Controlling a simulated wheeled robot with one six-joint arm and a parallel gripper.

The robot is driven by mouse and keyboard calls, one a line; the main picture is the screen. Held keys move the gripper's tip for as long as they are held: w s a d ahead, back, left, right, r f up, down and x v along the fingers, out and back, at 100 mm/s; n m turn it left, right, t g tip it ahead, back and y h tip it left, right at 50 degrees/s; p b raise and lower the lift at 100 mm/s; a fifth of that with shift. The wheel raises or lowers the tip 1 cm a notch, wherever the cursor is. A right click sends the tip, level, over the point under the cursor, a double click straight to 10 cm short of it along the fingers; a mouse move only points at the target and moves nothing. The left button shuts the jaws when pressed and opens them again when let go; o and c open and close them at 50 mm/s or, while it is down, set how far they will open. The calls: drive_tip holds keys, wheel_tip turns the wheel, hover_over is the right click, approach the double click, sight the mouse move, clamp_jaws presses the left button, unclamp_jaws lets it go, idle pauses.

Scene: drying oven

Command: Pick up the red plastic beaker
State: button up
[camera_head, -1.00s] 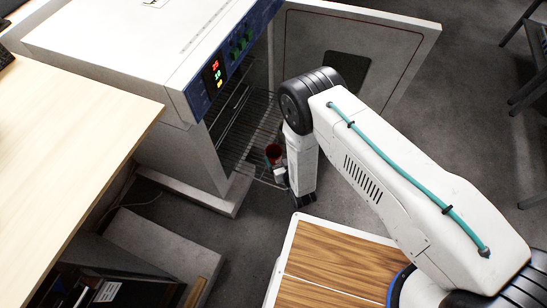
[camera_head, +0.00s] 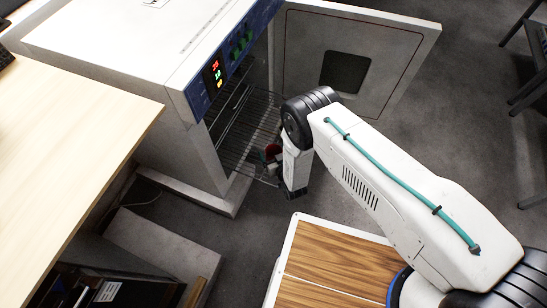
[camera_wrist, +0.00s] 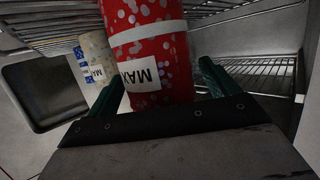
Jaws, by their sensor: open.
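The red plastic beaker (camera_wrist: 150,40) has white speckles and a white MAX label. In the wrist view it stands between the two green fingers of my open gripper (camera_wrist: 162,88), and no clear grip on it shows. In the head view the red beaker (camera_head: 273,150) shows as a small red patch at the oven's wire rack, partly hidden by my gripper (camera_head: 264,164) and wrist.
A pale beaker with blue marks (camera_wrist: 93,60) is left of the red one in the wrist view. Wire racks (camera_wrist: 262,72) lie around them. The oven (camera_head: 180,70) has its door (camera_head: 395,60) open to the right. A wooden-topped surface (camera_head: 335,262) is in front.

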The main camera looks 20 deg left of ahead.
drive_tip(key=shift+c, duration=0.4)
drive_tip(key=c, duration=1)
drive_tip(key=shift+r, duration=0.1)
